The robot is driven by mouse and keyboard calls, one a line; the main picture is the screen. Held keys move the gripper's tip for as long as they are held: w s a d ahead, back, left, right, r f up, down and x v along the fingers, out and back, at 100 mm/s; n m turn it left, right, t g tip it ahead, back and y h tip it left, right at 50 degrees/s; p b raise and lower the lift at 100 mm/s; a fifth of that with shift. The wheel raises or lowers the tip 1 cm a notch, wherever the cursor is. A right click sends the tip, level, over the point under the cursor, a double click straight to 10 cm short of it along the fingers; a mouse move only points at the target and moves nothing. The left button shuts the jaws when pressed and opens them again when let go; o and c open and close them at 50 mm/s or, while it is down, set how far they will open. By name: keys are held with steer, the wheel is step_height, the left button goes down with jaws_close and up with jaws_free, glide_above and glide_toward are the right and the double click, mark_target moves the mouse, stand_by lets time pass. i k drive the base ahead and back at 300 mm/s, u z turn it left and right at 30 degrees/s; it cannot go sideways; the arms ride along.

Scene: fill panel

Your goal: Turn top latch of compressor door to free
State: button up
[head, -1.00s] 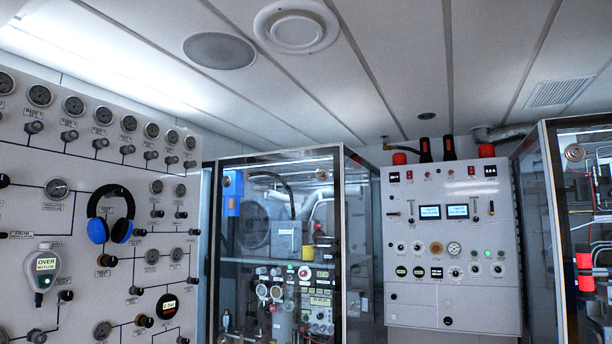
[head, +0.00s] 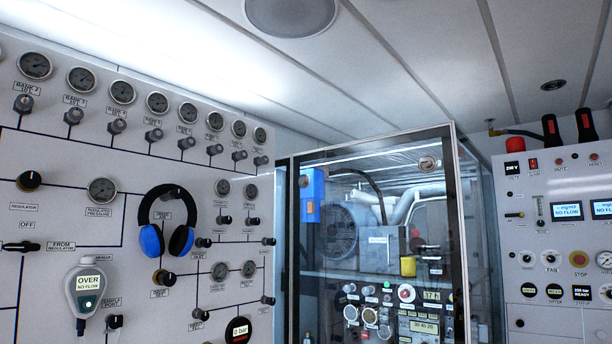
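The compressor cabinet (head: 450,235) stands in the middle of the head view, with a clear door in a light and dark frame. The door looks shut. A round metal latch (head: 428,163) sits near the door's upper right corner; its exact turn is too small to tell. A smaller round fitting (head: 303,181) shows near the upper left corner. My gripper is not in view, and nothing touches the latch. The lower part of the door is below the picture.
A gauge panel (head: 60,150) fills the left, with headphones (head: 152,240) hanging on it and a handheld meter (head: 85,290). A control panel (head: 540,200) stands to the right of the cabinet. Machinery shows behind the clear door.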

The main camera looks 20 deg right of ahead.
mark_target(427, 163)
steer(key=z, duration=0.1)
steer(key=i, duration=1.45)
steer(key=z, duration=0.8)
steer(key=k, duration=0.75)
steer(key=z, duration=0.2)
steer(key=i, duration=0.9)
steer(key=u, duration=0.1)
